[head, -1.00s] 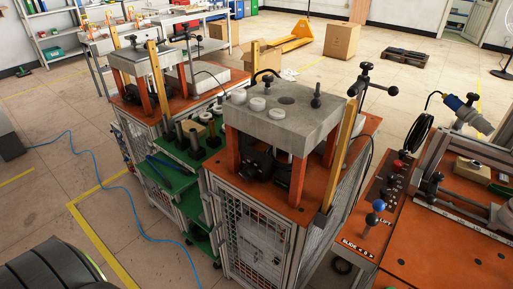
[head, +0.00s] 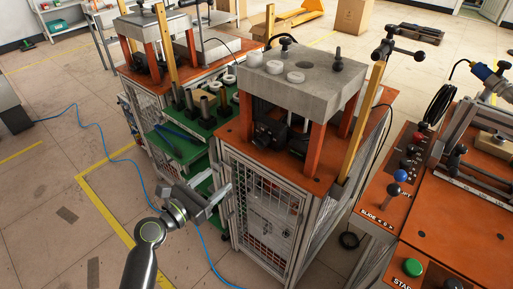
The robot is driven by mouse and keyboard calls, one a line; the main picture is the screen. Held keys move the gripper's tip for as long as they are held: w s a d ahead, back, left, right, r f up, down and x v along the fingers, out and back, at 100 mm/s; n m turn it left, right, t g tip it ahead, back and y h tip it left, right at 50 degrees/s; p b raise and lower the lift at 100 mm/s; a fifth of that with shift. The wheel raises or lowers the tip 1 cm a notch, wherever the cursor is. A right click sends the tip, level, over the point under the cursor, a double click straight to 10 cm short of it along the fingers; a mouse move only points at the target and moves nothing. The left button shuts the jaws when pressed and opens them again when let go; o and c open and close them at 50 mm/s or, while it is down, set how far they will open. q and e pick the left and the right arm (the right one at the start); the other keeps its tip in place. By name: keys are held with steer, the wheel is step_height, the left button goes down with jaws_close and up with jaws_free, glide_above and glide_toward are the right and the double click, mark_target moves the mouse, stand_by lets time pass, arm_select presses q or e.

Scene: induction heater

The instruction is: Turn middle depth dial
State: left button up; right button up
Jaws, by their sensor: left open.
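No dial is clearly marked as the middle depth dial, so I cannot tell which part it is. Candidates are a black knob (head: 337,60) upright on the front press's grey block (head: 300,82), and a black cross-shaped handle (head: 398,50) at the top right beside a yellow post. Small dark knobs (head: 408,162) also sit on the orange console at right. My left gripper (head: 217,196) is open and empty, low in front of the green shelf and left of the front press's mesh cage, apart from all of these. My right gripper is not in view.
The front press (head: 262,215) has a mesh cage and an orange top. A green shelf (head: 180,148) with dark cylinders stands between it and a second press (head: 155,25). The console (head: 440,245) has a green button (head: 413,267). A blue hose (head: 100,127) crosses the open floor at left.

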mark_target(257, 144)
arm_select(q)
steer(key=x, duration=1.1)
steer(key=r+x, duration=0.1)
steer(key=x, duration=0.5)
steer(key=shift+w+d+r+b, duration=0.1)
steer(key=shift+w+d+b, duration=0.05)
steer(key=shift+d+b, duration=0.15)
steer(key=c, duration=0.9)
